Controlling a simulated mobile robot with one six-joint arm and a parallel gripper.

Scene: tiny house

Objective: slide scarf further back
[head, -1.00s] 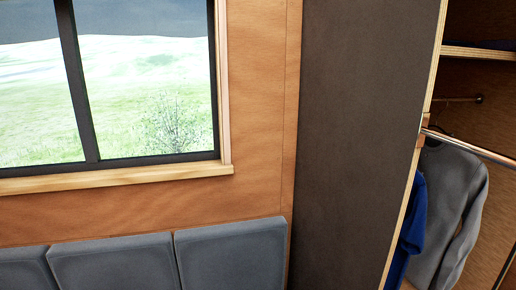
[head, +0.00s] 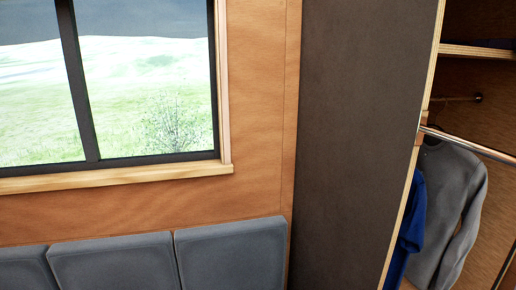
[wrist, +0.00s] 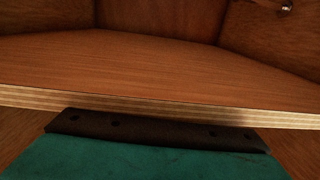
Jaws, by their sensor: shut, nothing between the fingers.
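In the wrist view, a worn teal body with a dark front strip (wrist: 160,129) that has several small holes fills the bottom middle. It looks like part of my gripper, shut, with nothing seen held in it. Its front strip is close to the pale layered front edge of a wooden shelf (wrist: 150,72). I cannot tell whether it touches that edge. I cannot make out a scarf for certain in either view. The shelf top in the wrist view looks bare.
In the head view, an open wardrobe holds a rail (head: 470,145) with a grey top (head: 450,205) and a blue garment (head: 411,225), below a shelf (head: 478,52). A dark panel (head: 358,140) stands left of it. Grey cushions (head: 232,252) line the wall under the window.

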